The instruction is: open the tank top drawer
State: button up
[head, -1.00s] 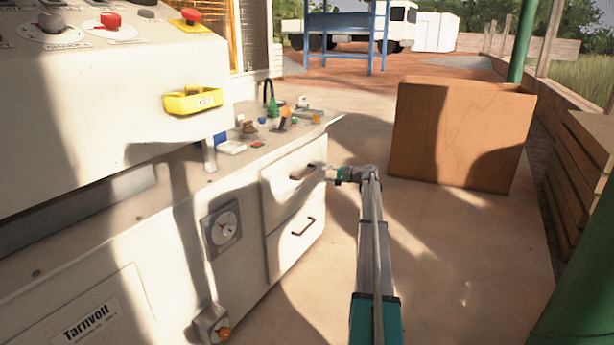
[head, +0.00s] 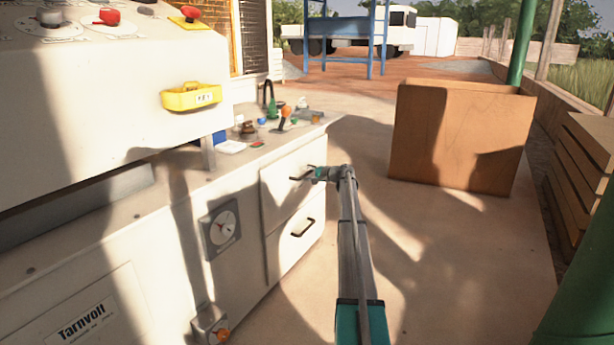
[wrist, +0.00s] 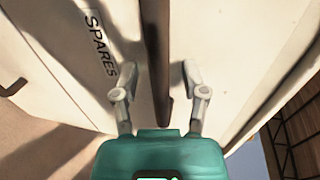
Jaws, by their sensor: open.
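The top drawer (head: 277,196) is a white front on the end of the bench in the head view, and it looks closed. Its dark handle (head: 297,178) sticks out near the top and also shows in the wrist view (wrist: 156,50). My gripper (head: 308,173) is at this handle in the head view. In the wrist view my gripper (wrist: 154,78) is open, with one finger on each side of the handle bar and gaps between. A "SPARES" label (wrist: 98,42) shows on the white front to the left. The lower drawer (head: 290,245) has its own handle (head: 303,228).
Small items and a green-necked bottle (head: 271,104) crowd the bench top above the drawers. A dial (head: 222,227) is on the bench side.

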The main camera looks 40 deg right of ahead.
grip_shut()
jog(key=shift+a, duration=0.15)
dwell(0.4)
